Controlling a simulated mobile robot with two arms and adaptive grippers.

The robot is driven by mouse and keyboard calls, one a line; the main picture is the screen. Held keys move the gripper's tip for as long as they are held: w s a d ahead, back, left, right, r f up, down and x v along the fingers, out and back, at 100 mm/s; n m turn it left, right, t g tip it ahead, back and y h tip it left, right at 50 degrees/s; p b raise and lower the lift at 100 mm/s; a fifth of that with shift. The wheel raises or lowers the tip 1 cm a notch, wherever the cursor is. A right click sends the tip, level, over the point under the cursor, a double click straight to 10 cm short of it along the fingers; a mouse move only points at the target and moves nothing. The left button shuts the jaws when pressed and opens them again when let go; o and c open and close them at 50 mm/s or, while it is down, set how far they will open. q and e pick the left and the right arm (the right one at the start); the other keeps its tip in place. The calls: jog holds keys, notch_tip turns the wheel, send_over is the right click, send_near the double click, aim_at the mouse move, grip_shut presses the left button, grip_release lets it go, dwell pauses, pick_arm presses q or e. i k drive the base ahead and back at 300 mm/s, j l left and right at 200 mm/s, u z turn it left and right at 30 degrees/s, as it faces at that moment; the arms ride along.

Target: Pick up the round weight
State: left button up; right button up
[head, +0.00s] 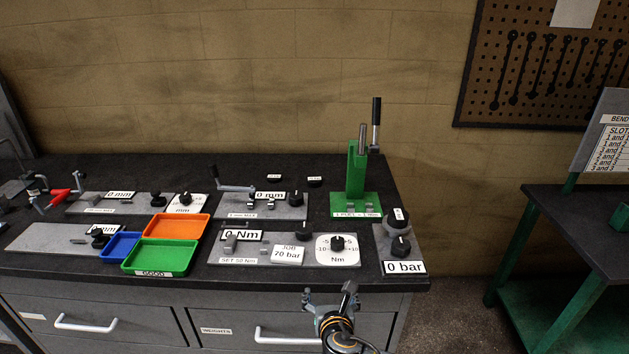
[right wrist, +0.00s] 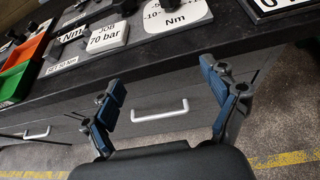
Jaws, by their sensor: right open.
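I cannot make out a loose round weight for certain in either view. A drawer (head: 237,326) labelled WEIGHTS is shut under the bench, and its white handle (head: 290,334) also shows in the right wrist view (right wrist: 160,110). My right gripper (head: 331,300) is open and empty in front of the bench's front edge. In the right wrist view its two fingers (right wrist: 165,100) stand wide apart, with the handle seen between them, not gripped. My left gripper is not in view.
The dark bench top holds several grey plates with dials, orange (head: 175,226), green (head: 160,257) and blue (head: 121,247) trays, a green jack (head: 357,180) and a "0 bar" unit (head: 404,267). A green-legged table (head: 590,230) stands right, across open floor.

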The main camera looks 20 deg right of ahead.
aim_at(313, 181)
jog(key=i+l, duration=0.3)
jog(key=i, duration=0.15)
jog(key=i+l, duration=0.25)
jog(key=i, duration=0.25)
jog(key=i+l, duration=0.3)
jog(key=i, duration=0.15)
